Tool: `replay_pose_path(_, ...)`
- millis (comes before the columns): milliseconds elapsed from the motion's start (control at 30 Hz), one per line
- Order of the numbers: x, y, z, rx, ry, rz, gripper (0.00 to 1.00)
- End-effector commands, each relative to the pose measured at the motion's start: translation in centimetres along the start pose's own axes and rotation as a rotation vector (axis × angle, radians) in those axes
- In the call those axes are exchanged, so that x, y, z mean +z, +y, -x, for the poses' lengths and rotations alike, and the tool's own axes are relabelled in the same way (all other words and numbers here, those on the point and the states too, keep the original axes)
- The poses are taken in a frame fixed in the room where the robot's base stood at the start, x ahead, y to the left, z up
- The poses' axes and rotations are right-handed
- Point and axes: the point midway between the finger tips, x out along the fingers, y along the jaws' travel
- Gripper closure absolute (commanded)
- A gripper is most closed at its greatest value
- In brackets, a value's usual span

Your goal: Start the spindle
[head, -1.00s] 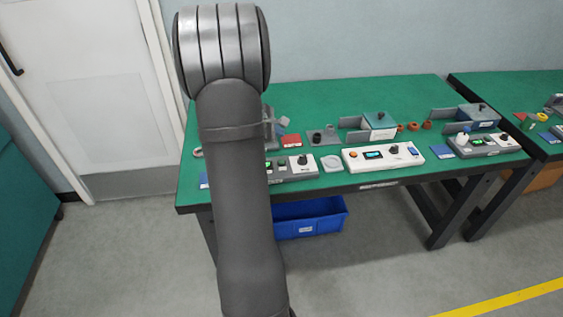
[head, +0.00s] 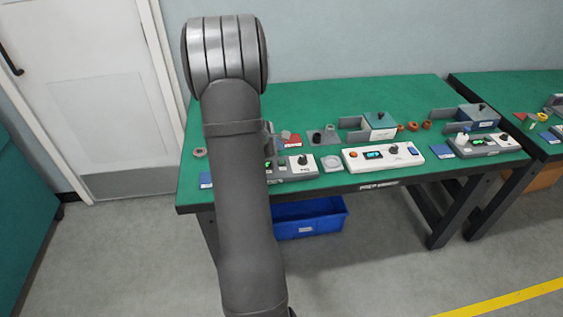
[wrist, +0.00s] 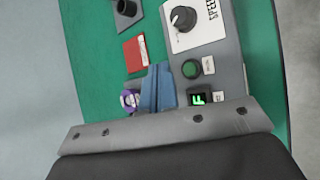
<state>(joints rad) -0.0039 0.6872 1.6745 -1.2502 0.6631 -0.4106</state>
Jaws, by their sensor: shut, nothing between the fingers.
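The control panel (wrist: 215,65) in the wrist view carries a black knob marked SPEED (wrist: 183,18), a round green button (wrist: 191,68) and a small lit green display (wrist: 198,98). The button's label is too small to read. My gripper (wrist: 159,68) is shut and empty, its blue fingers beside the panel, on the green button's left. The fingers look apart from the button; their height above the bench cannot be told. In the head view the same panel (head: 296,171) is partly hidden behind my arm. The spindle itself is not clearly seen.
A red card (wrist: 136,54) and a dark fixture (wrist: 126,10) lie left of the panel in the wrist view. A white control box (head: 384,157) stands to the right on the green bench (head: 225,100). A blue bin (head: 310,217) is under the bench.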

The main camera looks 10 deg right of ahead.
Motion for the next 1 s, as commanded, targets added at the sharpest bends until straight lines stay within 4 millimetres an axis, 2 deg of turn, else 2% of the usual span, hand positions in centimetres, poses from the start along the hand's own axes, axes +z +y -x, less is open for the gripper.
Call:
replay_pose_path(133, -1.0, -1.1, -1.4, -0.002, 0.000, 0.003, 1.00)
replay_pose_path(333, -1.8, -1.8, -2.5, -0.001, 0.000, 0.001, 1.00)
replay_pose_path(1000, -1.9, -2.0, -2.7, 0.000, 0.000, 0.000, 1.00)
